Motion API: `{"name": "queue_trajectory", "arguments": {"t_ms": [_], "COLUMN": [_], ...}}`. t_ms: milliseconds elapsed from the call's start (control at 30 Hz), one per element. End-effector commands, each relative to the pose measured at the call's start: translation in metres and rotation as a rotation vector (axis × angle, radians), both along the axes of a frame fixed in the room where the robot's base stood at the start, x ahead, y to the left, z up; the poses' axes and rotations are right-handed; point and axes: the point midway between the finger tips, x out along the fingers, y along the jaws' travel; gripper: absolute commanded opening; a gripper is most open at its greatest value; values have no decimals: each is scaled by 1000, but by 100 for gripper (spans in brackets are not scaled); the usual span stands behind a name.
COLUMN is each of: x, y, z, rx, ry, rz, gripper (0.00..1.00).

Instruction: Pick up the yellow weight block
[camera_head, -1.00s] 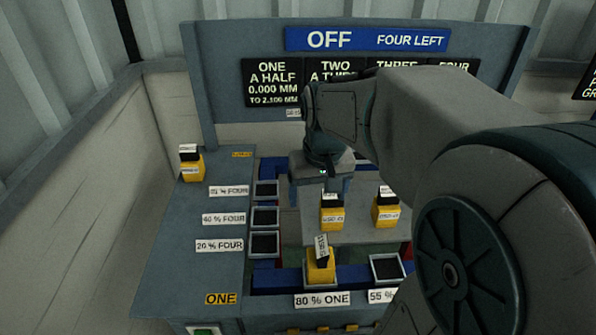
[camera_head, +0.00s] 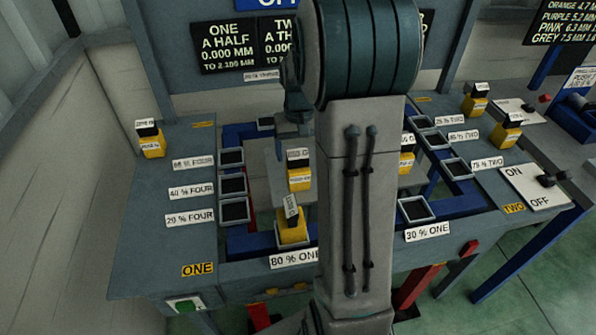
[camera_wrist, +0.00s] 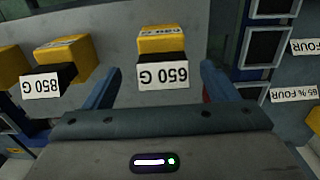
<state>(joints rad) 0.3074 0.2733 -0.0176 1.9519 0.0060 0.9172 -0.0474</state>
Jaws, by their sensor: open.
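Several yellow weight blocks with black tops and white labels are in view; the task line does not say which one is meant. In the wrist view one block labelled 650 G (camera_wrist: 163,45) stands just beyond and between the fingertips of my gripper (camera_wrist: 161,70), which is open and empty. A block labelled 850 G (camera_wrist: 72,60) is left of the left finger. In the head view a yellow block (camera_head: 299,180) stands on the middle grey plate, close to the wrist. Another yellow block (camera_head: 292,232) sits in the front socket. My arm hides much of the centre.
A yellow block (camera_head: 152,145) stands on the left bench, and two more (camera_head: 474,105) are on the right bench. Empty square sockets (camera_head: 234,211) line the blue frame. An ON/OFF switch panel (camera_head: 535,185) is at right. The left bench is largely clear.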

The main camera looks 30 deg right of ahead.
Motion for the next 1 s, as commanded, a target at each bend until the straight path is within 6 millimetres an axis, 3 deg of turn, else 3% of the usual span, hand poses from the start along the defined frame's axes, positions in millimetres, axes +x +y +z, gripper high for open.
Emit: {"name": "queue_trajectory", "arguments": {"t_ms": [233, 500, 800, 1000], "x": [1, 3, 4, 4], "y": [1, 2, 2, 2], "z": [-19, -55, -60, -60], "rx": [1, 1, 0, 0], "ry": [3, 2, -1, -1], "rz": [1, 0, 1, 1], "gripper": [80, 80, 80, 24]}}
